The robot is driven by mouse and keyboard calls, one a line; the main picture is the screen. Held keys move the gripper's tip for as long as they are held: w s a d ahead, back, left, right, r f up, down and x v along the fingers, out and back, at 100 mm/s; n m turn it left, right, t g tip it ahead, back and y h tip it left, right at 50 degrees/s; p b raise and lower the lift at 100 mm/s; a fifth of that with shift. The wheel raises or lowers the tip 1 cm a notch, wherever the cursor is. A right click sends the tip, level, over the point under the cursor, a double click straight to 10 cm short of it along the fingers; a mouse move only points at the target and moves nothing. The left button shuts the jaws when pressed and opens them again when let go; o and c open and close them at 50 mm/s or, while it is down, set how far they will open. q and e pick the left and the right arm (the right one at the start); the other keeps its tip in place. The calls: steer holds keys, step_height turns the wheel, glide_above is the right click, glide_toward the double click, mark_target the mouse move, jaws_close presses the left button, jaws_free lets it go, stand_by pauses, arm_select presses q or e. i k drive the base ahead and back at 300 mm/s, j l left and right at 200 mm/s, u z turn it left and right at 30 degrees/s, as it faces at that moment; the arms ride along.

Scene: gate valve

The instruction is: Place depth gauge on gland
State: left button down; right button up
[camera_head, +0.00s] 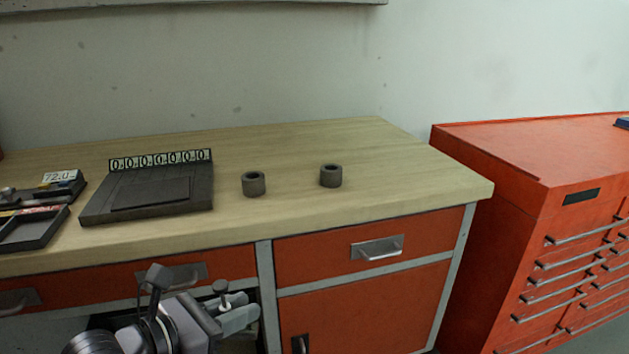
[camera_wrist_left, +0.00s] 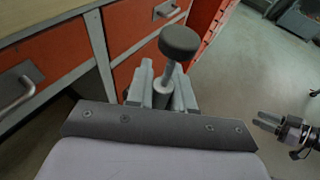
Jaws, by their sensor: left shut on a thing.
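My left gripper (camera_head: 238,314) is in front of the workbench, below its top. It is shut on a small gauge-like piece (camera_head: 222,288) with a dark round head and a pale stem, which I take as the depth gauge. In the left wrist view its dark head (camera_wrist_left: 179,42) stands above the fingers, slightly tilted; its lower end is hidden between them. Two short dark hollow cylinders stand upright on the bench, a left one (camera_head: 253,184) and a right one (camera_head: 331,176). I cannot tell which is the gland. My right gripper (camera_wrist_left: 266,122) shows small in the left wrist view.
A dark plate with a number display (camera_head: 147,196) lies on the wooden workbench (camera_head: 414,175), left of the cylinders. A dark tray (camera_head: 33,232) and a device marked 72.0 (camera_head: 62,186) are at the far left. A red drawer cabinet (camera_head: 540,190) stands right. The bench's right part is clear.

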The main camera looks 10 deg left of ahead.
mark_target(332, 167)
steer(key=i+l+u, duration=0.3)
steer(key=l+u, duration=0.25)
steer(key=i+l+u, duration=0.3)
steer(key=l, duration=0.25)
steer(key=k+j, duration=0.05)
steer(key=k, duration=0.05)
